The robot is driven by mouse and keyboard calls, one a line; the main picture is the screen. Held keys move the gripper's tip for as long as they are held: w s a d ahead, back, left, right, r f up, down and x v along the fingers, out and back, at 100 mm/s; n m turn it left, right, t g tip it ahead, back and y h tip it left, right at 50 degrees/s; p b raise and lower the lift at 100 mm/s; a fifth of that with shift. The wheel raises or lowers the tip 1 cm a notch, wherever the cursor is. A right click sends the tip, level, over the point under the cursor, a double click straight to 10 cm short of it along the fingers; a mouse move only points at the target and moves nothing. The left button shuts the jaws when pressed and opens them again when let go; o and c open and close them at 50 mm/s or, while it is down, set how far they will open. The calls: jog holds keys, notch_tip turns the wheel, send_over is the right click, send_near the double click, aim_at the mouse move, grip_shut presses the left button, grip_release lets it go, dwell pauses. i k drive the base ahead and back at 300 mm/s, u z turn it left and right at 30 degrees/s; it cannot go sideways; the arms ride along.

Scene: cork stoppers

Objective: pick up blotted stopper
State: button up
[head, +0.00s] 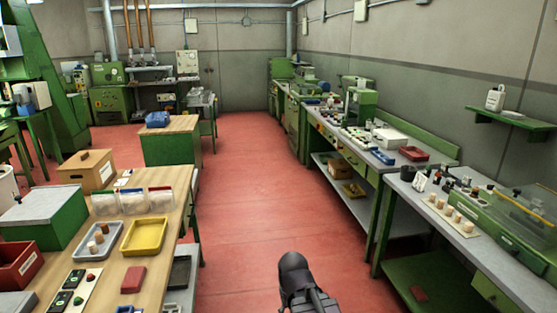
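A few small cork-coloured stoppers (98,237) stand in a pale tray (80,257) on the wooden table at the left. Several more light stoppers (448,211) stand in a row on a pale board (467,233) on the right bench. They are too small here to tell which one is blotted. A dark part of my arm rises at the bottom centre over the red floor, away from both surfaces. I cannot make out any gripper fingers.
A yellow tray (143,251) and a red block (133,279) lie beside the pale tray on the wooden table (160,270). A green box (45,217) stands behind. The right bench (408,187) carries dark small items and a green machine. The red floor aisle (260,190) between is clear.

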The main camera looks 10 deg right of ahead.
aim_at(475, 191)
jog(key=u, duration=0.05)
jog(key=i, duration=2.25)
jog(key=z, duration=1)
jog(key=i, duration=0.55)
jog(key=z, duration=0.75)
jog(key=i, duration=0.65)
jog(key=z, duration=0.35)
